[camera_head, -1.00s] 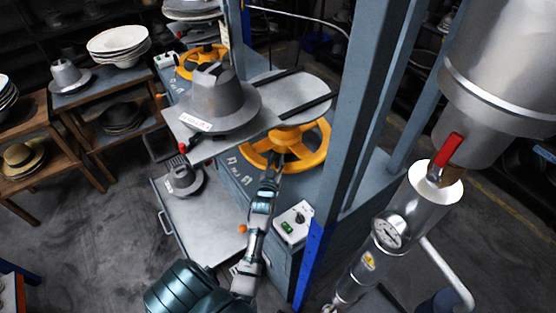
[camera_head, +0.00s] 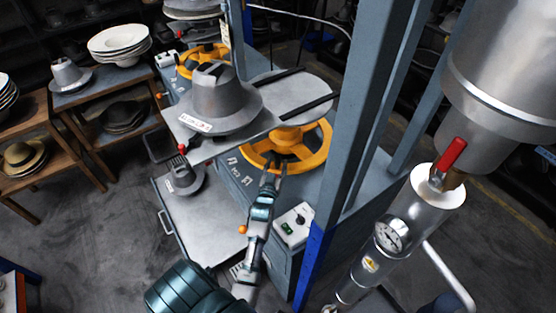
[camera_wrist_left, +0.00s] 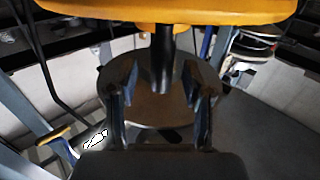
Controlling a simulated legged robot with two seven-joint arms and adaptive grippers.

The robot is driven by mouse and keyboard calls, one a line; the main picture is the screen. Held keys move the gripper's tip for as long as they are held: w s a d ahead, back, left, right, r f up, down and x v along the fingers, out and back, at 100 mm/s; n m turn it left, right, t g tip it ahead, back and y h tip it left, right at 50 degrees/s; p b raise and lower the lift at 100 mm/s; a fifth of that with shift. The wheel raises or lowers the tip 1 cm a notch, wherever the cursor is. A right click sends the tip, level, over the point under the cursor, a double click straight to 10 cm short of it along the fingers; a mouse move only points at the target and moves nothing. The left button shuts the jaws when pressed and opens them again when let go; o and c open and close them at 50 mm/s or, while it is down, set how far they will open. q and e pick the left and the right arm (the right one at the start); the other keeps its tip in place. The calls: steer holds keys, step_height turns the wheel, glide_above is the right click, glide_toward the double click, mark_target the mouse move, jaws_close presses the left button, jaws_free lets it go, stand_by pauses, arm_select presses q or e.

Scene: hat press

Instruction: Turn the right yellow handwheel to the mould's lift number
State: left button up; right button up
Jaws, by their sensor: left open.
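The right yellow handwheel (camera_head: 313,157) lies flat under the press plate in the head view, and part of its far side is hidden by the plate. Its yellow rim also crosses the top of the left wrist view (camera_wrist_left: 165,10). My left gripper (camera_head: 274,172) is open at the near rim of this wheel. In the wrist view its two fingers (camera_wrist_left: 160,82) stand apart, with a dark upright shaft showing between and beyond them. I cannot tell whether they touch the wheel. The grey hat-shaped mould (camera_head: 218,92) sits on the plate with a white label (camera_head: 195,123), too small to read.
A second yellow handwheel (camera_head: 186,67) is further back left. A blue-grey post (camera_head: 358,130) stands right of the wheel. A control box (camera_head: 295,225) is right of my forearm. A smaller grey mould (camera_head: 186,180) sits on the low tray (camera_head: 205,225). A steel cylinder with gauge (camera_head: 390,236) is at right.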

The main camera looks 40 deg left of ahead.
arm_select(q)
steer(key=v, duration=0.9)
steer(key=shift+s, duration=0.1)
